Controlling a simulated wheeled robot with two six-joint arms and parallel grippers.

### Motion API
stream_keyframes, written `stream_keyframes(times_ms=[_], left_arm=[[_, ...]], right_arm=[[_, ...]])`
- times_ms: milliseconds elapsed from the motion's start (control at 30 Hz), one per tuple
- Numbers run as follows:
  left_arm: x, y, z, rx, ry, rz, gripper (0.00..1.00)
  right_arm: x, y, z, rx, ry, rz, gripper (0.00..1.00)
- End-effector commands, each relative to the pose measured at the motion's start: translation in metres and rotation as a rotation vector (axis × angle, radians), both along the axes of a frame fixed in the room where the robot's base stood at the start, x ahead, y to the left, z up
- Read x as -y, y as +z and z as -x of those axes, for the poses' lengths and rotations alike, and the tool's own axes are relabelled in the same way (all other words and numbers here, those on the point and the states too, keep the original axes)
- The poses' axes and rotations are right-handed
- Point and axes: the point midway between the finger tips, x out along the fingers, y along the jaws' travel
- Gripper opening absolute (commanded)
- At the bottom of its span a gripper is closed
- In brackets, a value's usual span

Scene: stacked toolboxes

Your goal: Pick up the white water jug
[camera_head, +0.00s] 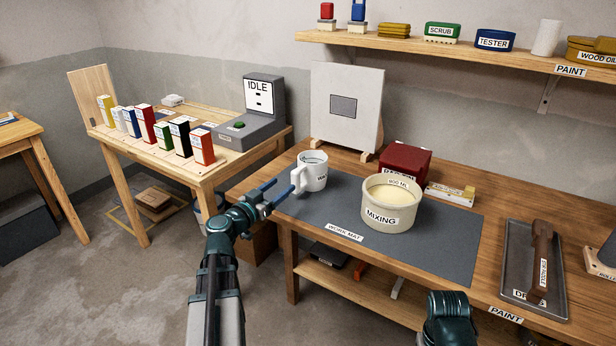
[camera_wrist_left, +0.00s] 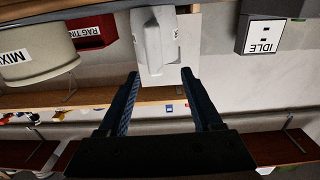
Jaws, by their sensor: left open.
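The white water jug (camera_head: 314,176) stands upright at the left end of the grey work mat, its handle facing the left and front. My left gripper (camera_head: 283,185) is open and empty, its blue fingers pointing at the jug's handle side. In the left wrist view, which looks turned over, the jug (camera_wrist_left: 153,38) lies just beyond and between the open fingertips (camera_wrist_left: 160,72). The fingers do not appear to touch it. Only a dark part of my right arm shows at the bottom of the head view; its gripper is out of view.
A cream mixing tub (camera_head: 391,207) stands right of the jug on the work mat (camera_head: 440,245). Behind are a red rag tin (camera_head: 405,160) and an upright white panel (camera_head: 346,100). A tray (camera_head: 530,285) lies at the right. The mat's front is clear.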

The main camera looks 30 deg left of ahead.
Motion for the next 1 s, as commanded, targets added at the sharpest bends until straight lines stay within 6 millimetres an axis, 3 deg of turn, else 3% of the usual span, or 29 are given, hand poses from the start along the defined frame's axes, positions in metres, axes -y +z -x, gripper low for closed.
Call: stream_keyframes(times_ms=[33,200,567,1000], left_arm=[[0.0,0.0,-0.013,0.0,-0.003,0.0,0.66],[0.003,0.0,-0.034,-0.001,-0.001,0.0,0.66],[0.006,0.001,-0.043,-0.001,-0.001,0.001,0.66],[0.016,0.007,-0.092,-0.001,-0.001,0.001,0.66]], right_arm=[[0.0,0.0,0.0,0.0,0.0,0.0,0.5],[0.0,0.0,0.0,0.0,0.0,0.0,0.5],[0.0,0.001,0.0,0.0,0.0,0.0,0.5],[0.0,0.007,0.0,0.0,0.0,0.0,0.5]])
